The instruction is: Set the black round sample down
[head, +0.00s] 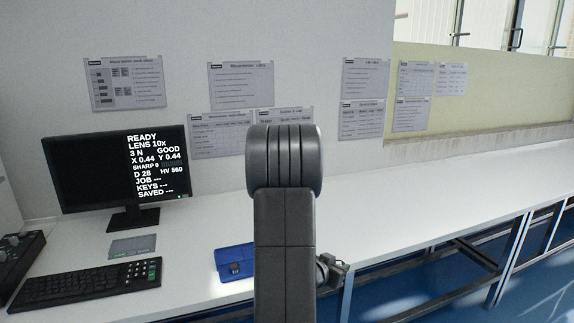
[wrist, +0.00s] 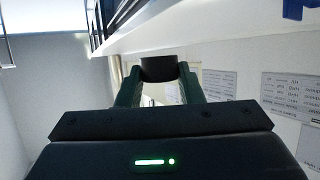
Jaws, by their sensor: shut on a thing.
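My gripper (wrist: 160,78) shows in the wrist view, with its two dark green fingers shut on the black round sample (wrist: 159,68). The sample is a short dark cylinder held between the fingertips. In the head view my arm covers the middle, and only a small part of the wrist shows at its right, by the table's front edge; the held sample is hidden there. A blue tray (head: 231,257) lies on the white table (head: 200,285), just left of my arm.
A monitor (head: 95,175), a keyboard (head: 85,285) and a grey flat pad (head: 132,245) stand on the left of the table. A dark device (head: 18,255) is at the far left. The table top right of my arm is clear.

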